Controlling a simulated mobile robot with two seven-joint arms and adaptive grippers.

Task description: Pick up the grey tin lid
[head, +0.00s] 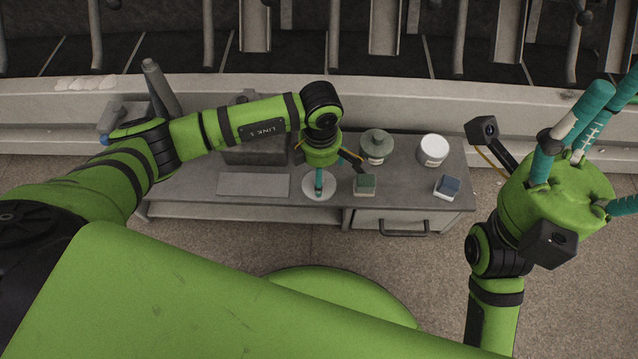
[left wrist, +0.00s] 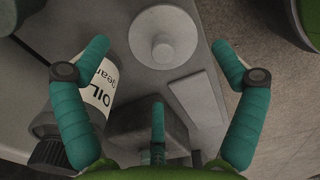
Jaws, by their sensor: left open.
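The grey tin lid (head: 309,187) is a pale, flat disc lying on the grey bench top, near its front edge. In the left wrist view the lid (left wrist: 178,58) shows a round knob at its middle. My left gripper (head: 320,188) points down above the lid in the head view and hides part of it. In the left wrist view its teal fingers (left wrist: 160,62) are spread, with nothing between them. The lid lies beyond the fingertips. My right gripper (head: 612,145) is off to the right, away from the bench, with its fingers apart; some tips are cut off.
On the bench (head: 410,196) are a flat plate (head: 253,185), a dark box (left wrist: 148,125), an oil bottle (left wrist: 100,82), a grey-green jar (head: 376,147), a white-topped jar (head: 433,149) and two small blocks (head: 365,185) (head: 447,187). The winder frame (head: 400,97) runs behind.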

